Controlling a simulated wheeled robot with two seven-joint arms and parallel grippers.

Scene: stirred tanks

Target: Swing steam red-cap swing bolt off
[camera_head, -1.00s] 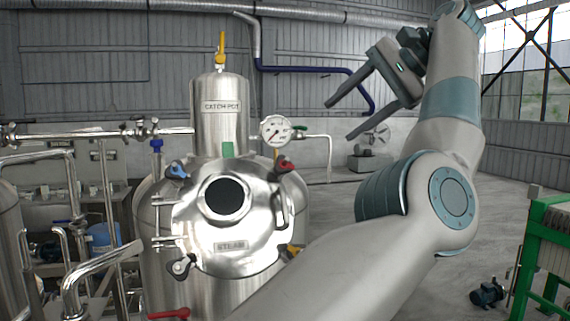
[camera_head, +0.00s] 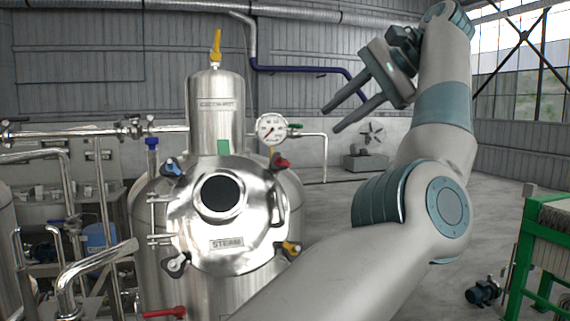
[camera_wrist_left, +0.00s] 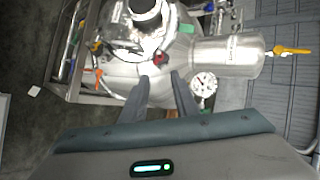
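The red-cap swing bolt (camera_head: 281,162) sits at the upper right rim of the round steel lid marked STEAM (camera_head: 226,243). In the left wrist view, the red cap (camera_wrist_left: 160,59) shows just beyond the fingertips. My left gripper (camera_head: 329,121) is raised to the right of the bolt and above it in the head view. Its two fingers are parted with nothing between them; the wrist view also shows the gap (camera_wrist_left: 160,77). It does not touch the bolt. My right gripper is not in view.
A pressure gauge (camera_head: 271,130) stands close above the red cap. The catch pot (camera_head: 217,120) rises behind. A red lever (camera_head: 164,312) is low in front.

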